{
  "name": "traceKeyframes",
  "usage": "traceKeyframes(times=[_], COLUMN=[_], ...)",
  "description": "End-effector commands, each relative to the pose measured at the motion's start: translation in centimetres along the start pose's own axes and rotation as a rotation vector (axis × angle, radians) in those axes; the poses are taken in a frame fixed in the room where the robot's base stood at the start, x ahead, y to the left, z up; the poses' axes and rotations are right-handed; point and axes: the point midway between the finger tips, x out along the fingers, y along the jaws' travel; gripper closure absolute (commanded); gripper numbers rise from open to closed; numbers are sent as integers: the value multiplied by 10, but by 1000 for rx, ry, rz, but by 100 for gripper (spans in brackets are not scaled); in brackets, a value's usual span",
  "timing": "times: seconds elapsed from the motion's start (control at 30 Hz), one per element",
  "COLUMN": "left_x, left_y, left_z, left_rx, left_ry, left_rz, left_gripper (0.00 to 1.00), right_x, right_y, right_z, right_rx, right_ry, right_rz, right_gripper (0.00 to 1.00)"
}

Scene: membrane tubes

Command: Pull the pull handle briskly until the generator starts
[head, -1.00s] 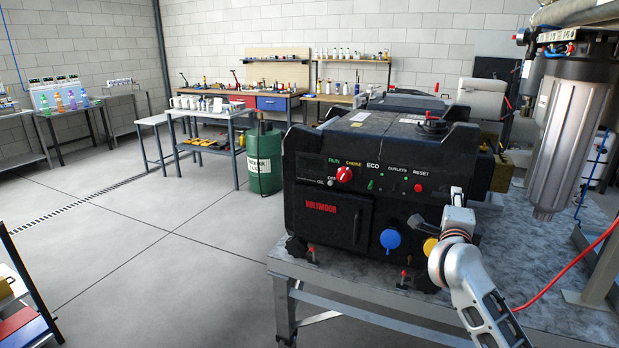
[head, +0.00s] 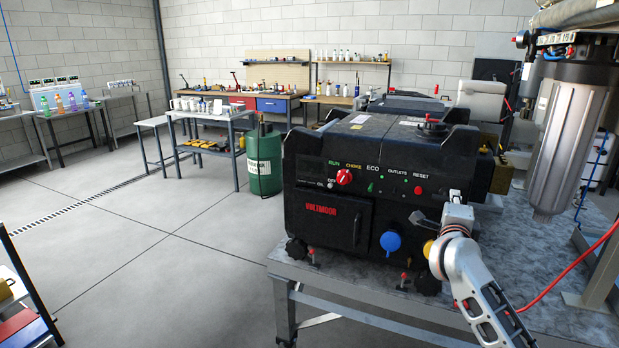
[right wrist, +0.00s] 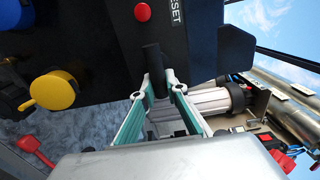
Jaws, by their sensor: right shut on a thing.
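The black generator (head: 330,265) stands on a grey metal table (head: 350,295). Its front panel has a red knob (head: 344,177) by the words RUN and CHOKE, and a red RESET button (head: 418,190). My right gripper (right wrist: 164,92) is at the right end of the front, with its two fingers shut on the black pull handle (right wrist: 152,60). In the head view my wrist hides the handle, and the right gripper (head: 455,198) shows only in part. I cannot see a cord clearly. My left gripper is not in view.
A blue cap (head: 390,241) and a yellow cap (head: 428,248) sit low on the generator's front, close to my right wrist. A large grey filter housing (head: 570,145) hangs at the right. A red hose (head: 575,262) runs along the table. The floor at left is open.

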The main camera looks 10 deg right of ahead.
Motion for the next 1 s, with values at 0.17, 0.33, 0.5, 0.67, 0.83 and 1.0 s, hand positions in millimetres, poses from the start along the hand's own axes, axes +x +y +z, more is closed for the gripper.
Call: traceKeyframes(times=[0.17, 0.33, 0.5, 0.67, 0.83, 1.0], left_x=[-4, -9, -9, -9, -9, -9], left_y=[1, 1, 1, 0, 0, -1], left_z=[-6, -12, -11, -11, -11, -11], left_rx=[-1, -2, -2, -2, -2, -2], left_ry=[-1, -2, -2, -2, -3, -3], left_rz=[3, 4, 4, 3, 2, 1], left_gripper=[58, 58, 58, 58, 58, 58], right_x=[-8, -18, -40, -104, -181, -229], right_y=[0, 0, 2, 3, 3, 3], right_z=[0, 1, 2, 2, 1, 0], right_rx=[-1, -1, 1, 4, 7, 2], right_ry=[0, -1, -4, -6, -5, -2], right_rz=[2, 2, 2, 6, 9, 7], right_gripper=[100, 100, 100, 100, 100, 100])
